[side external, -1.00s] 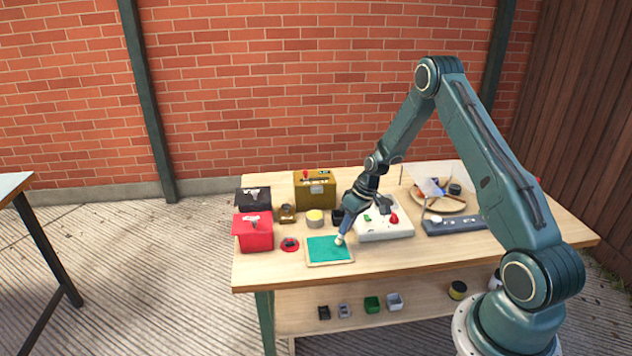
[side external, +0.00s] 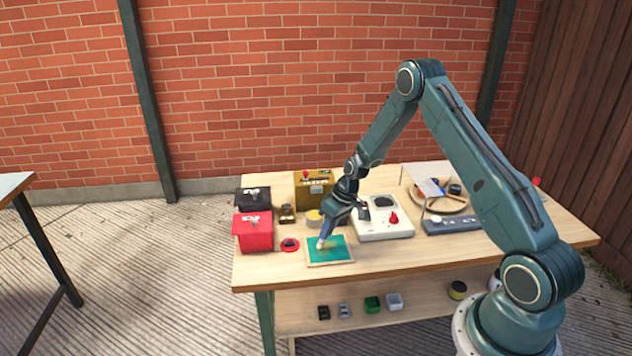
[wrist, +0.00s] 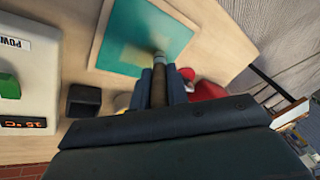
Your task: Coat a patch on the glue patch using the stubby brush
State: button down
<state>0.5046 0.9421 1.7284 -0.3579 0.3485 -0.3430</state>
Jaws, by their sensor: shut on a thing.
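The glue patch (side external: 340,254) is a teal square in a pale wooden frame, lying flat near the table's front edge. A yellowish smear shows on its surface beside the brush tip. My gripper (side external: 328,231) is shut on the stubby brush (side external: 322,242) and holds it tip down over the left part of the patch. In the wrist view the glue patch (wrist: 120,40) fills the upper middle. The dark brush handle (wrist: 158,85) stands between my gripper's fingers (wrist: 159,80), its tip at the patch. Whether the bristles touch is hard to tell.
A round yellow-topped pot (side external: 313,218) stands behind the patch. A white device (side external: 385,230) with a red knob stands to the right.

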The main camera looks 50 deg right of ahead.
jog(key=shift+s+d, duration=1.95)
jog(key=shift+s, duration=0.25)
jog(key=shift+a, duration=0.4)
jog(key=shift+w+a, duration=2.4)
notch_tip(320, 180, up, 8)
jog(key=shift+d, duration=0.1)
jog(key=s+d+r, duration=0.3)
jog(key=d+r, duration=0.1)
jog(key=d, duration=0.2)
jog(key=shift+s+d, duration=0.2)
jog(key=shift+d, duration=0.1)
